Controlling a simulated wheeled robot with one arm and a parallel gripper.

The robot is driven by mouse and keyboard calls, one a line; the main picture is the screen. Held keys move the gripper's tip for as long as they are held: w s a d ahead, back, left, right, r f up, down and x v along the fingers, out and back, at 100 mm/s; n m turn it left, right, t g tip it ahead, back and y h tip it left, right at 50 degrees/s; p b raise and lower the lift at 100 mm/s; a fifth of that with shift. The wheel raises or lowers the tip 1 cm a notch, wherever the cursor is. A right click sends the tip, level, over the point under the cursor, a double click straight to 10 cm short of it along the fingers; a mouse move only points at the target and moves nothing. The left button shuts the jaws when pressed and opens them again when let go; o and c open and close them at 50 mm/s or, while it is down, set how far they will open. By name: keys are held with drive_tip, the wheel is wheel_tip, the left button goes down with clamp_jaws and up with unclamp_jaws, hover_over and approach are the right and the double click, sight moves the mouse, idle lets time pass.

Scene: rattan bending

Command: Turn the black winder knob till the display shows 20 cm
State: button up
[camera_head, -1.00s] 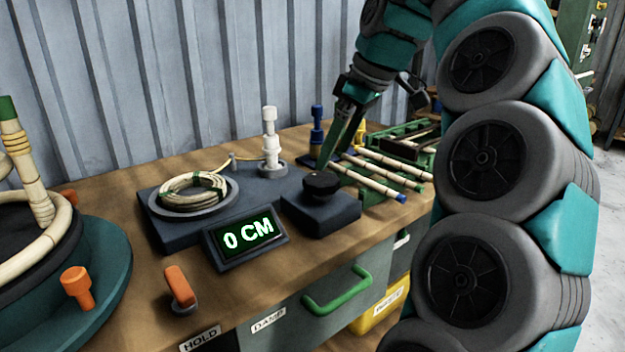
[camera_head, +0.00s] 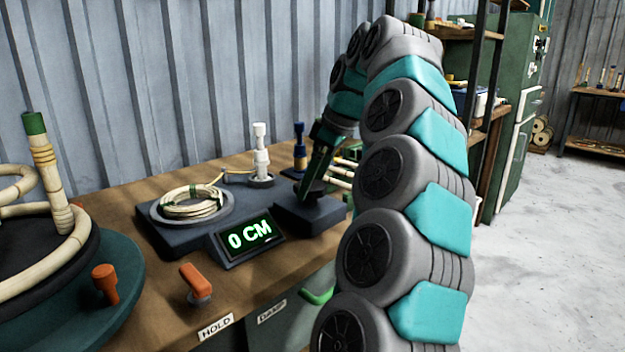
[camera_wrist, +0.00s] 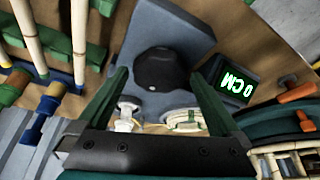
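The black winder knob (camera_wrist: 161,70) sits on its dark block (camera_head: 308,217) on the bench. In the wrist view it lies between my gripper's two green fingers, which are spread apart with a gap on each side. In the head view my gripper (camera_head: 310,182) points down at the knob, and its fingers partly hide it. My gripper is open; whether it touches the knob I cannot tell. The display (camera_head: 249,238) reads 0 CM in green; it also shows in the wrist view (camera_wrist: 228,82).
A cord coil (camera_head: 192,201) lies on the dark base left of the knob. A white post (camera_head: 261,155) and a blue post (camera_head: 299,150) stand behind. An orange handle (camera_head: 196,280) stands at the front. Rattan poles (camera_wrist: 79,40) lie beside the knob block.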

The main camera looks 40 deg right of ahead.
drive_tip(key=c, duration=1.2)
drive_tip(key=shift+f+m+b, duration=0.1)
drive_tip(key=shift+m+b, duration=0.2)
